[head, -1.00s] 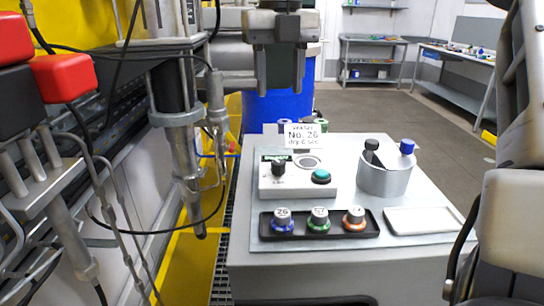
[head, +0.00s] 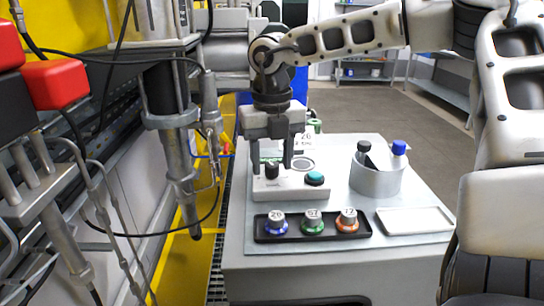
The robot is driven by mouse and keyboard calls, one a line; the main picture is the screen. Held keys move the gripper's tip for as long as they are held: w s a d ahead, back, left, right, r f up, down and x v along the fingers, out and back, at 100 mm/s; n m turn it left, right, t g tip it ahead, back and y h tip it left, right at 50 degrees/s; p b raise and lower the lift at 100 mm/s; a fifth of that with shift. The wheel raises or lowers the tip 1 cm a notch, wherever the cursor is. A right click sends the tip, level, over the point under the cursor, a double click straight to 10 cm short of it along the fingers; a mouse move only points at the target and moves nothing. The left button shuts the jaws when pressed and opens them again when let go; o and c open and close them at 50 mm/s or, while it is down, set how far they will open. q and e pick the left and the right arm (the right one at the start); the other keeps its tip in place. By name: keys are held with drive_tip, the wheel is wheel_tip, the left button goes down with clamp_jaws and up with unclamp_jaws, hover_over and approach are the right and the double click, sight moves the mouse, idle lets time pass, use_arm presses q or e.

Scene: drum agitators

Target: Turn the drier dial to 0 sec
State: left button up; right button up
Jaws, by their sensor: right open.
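The drier (head: 291,187) is a white box on the grey cabinet top, with a black dial (head: 271,170) on its left and a green button (head: 315,178) on its right. My right gripper (head: 271,168) points down over the box, its two fingers apart on either side of the dial. I cannot tell whether a finger touches the dial. The dial's scale is too small to read. A note card (head: 304,141) behind is mostly hidden by the gripper. My left gripper is not in view.
A black tray (head: 262,238) holds several numbered, coloured-ring vials in front of the box. A grey cup (head: 375,180) with a black-capped and a blue-capped item stands to the right, near an empty white tray (head: 415,221). Agitator machinery (head: 172,130) stands close on the left.

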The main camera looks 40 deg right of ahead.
drive_tip(key=c, duration=1)
